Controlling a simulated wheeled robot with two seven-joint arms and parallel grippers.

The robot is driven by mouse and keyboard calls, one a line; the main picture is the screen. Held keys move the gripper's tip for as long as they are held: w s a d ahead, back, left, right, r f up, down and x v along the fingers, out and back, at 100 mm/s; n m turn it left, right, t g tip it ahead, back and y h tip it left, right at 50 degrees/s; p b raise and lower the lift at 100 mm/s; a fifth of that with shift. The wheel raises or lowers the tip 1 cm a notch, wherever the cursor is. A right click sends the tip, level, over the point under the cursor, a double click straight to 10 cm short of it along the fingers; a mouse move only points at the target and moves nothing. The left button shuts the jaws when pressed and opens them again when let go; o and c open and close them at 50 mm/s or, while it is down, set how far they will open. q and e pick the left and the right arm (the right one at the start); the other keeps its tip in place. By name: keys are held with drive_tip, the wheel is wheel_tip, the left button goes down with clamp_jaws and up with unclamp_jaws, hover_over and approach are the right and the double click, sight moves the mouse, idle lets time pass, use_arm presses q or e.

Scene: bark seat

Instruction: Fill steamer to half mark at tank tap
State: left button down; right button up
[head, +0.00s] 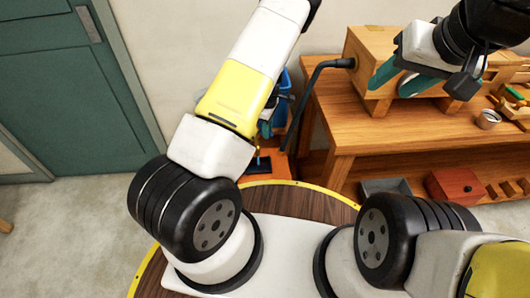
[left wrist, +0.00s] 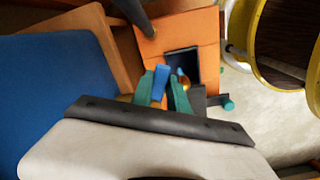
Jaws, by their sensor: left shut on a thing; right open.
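An orange box-like unit with a dark opening, which looks like the steamer (left wrist: 200,32), stands on the floor in the left wrist view. A large blue surface, likely the tank (left wrist: 35,90), fills the left of that view. In the head view a blue part (head: 285,85) shows behind my left arm. My left gripper (left wrist: 166,88) is shut on a small blue piece (left wrist: 160,80), likely the tap handle, beside the dark opening. A brass-coloured part shows beside the fingers. The water level and half mark cannot be seen. My right gripper (head: 402,78) is open and empty before the wooden box.
A wooden box (head: 375,50) stands on the wooden workbench (head: 345,125), with a black hose (head: 312,90) running down from it. A small metal cup (head: 488,119) is on the bench. A red box (head: 455,186) and grey tray (head: 386,187) sit below.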

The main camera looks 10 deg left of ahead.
use_arm(q)
drive_tip(key=s+a+m, duration=0.1)
drive_tip(key=m, duration=0.3)
drive_tip(key=s+a+m, duration=0.1)
drive_tip(key=m, duration=0.4)
drive_tip(key=s+a+m, duration=0.1)
drive_tip(key=m, duration=0.3)
drive_tip(key=shift+s+a, duration=0.25)
drive_tip(key=shift+a, duration=0.05)
drive_tip(key=c, duration=1.3)
unclamp_jaws()
drive_tip(key=shift+s, duration=0.1)
drive_tip(key=shift+r, duration=4)
